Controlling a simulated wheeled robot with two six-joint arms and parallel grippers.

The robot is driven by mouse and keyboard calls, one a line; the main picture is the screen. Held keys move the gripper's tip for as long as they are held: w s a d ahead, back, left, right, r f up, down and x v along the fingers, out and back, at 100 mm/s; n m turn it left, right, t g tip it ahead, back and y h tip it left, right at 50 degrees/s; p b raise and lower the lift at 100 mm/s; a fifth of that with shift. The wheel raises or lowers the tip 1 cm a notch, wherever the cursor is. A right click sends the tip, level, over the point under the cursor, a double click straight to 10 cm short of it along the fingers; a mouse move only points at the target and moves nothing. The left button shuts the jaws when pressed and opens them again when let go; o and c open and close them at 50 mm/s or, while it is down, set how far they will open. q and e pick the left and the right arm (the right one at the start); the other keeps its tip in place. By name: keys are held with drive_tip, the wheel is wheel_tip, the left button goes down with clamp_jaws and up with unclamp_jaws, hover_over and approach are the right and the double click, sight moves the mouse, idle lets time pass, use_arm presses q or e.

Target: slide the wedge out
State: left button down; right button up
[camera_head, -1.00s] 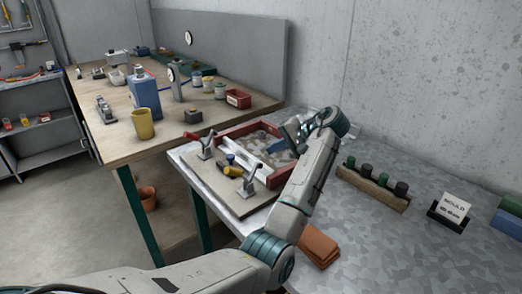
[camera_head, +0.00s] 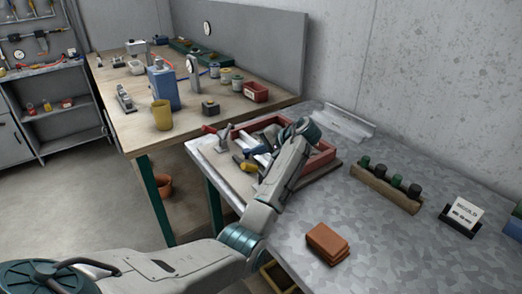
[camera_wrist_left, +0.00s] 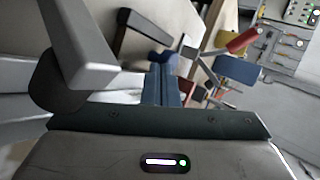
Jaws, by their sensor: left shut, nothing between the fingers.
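My left gripper (camera_head: 272,135) is over the red-walled mould frame (camera_head: 326,152) on the grey table, its arm crossing in front. It is shut with nothing held; its blue fingers (camera_wrist_left: 161,85) show in the left wrist view. I cannot make out the wedge for certain; the arm and hand cover much of the frame's inside. A toggle clamp with a red handle (camera_head: 209,129) stands at the frame's left, and a tool with a yellow handle (camera_head: 245,166) lies close by. The red handle also shows in the left wrist view (camera_wrist_left: 243,40). My right gripper is not in view.
A light metal channel (camera_head: 345,124) lies by the wall. The wooden bench (camera_head: 140,130) behind is crowded. The grey table's front right is mostly clear.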

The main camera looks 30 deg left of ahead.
use_arm(q)
drive_tip(key=shift+a, duration=0.1)
drive_tip(key=a, duration=0.1)
drive_tip(key=w+a, duration=0.1)
drive_tip(key=a, duration=0.1)
drive_tip(key=w+a+p, duration=0.1)
drive_tip(key=a, duration=0.1)
drive_tip(key=shift+r, duration=0.1)
